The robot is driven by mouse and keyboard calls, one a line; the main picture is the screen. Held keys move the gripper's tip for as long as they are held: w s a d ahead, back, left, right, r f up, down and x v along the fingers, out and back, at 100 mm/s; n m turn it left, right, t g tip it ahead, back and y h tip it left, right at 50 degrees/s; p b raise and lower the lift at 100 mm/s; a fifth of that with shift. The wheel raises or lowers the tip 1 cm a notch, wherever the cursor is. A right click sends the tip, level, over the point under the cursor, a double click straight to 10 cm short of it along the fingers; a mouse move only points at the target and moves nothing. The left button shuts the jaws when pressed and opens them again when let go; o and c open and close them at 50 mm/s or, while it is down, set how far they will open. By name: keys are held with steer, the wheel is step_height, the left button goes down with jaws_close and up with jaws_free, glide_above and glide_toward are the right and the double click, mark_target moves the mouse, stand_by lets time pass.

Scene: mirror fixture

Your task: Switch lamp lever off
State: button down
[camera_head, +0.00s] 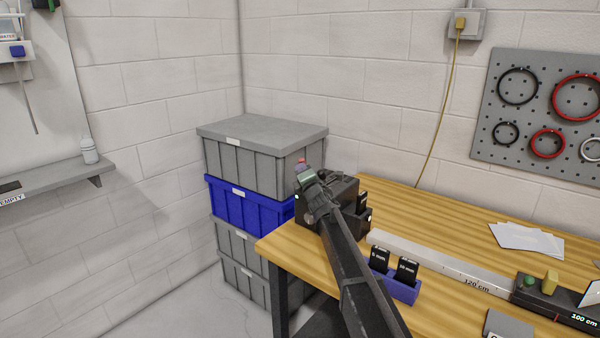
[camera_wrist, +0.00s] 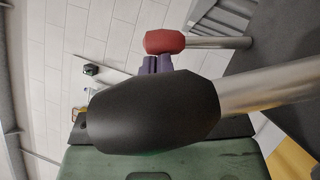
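A black housing (camera_head: 340,199) stands at the left end of the wooden bench, with my arm across its front. A red knob (camera_head: 300,162) shows just above my gripper (camera_head: 307,178). In the wrist view, a lever with a black knob (camera_wrist: 155,112) on a metal rod is large in the foreground. A second lever with a red knob (camera_wrist: 165,41) is farther off. My gripper's purple fingertips (camera_wrist: 157,64) are close together just below the red knob; whether they touch it is unclear. Part of the fingers is hidden behind the black knob. Which lever belongs to the lamp is not readable.
A blue holder (camera_head: 400,289) with two black gauge pieces stands right of my arm. A long metal rail (camera_head: 440,262) crosses the bench (camera_head: 440,220). White papers (camera_head: 527,237) lie farther right. Stacked grey and blue crates (camera_head: 250,200) stand left of the bench.

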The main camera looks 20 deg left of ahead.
steer(key=shift+s+f, duration=0.1)
steer(key=s+d+f+b, duration=0.3)
steer(key=s+d, duration=0.2)
steer(key=s, duration=0.6)
steer(key=shift+d, duration=0.4)
steer(key=shift+s, duration=0.1)
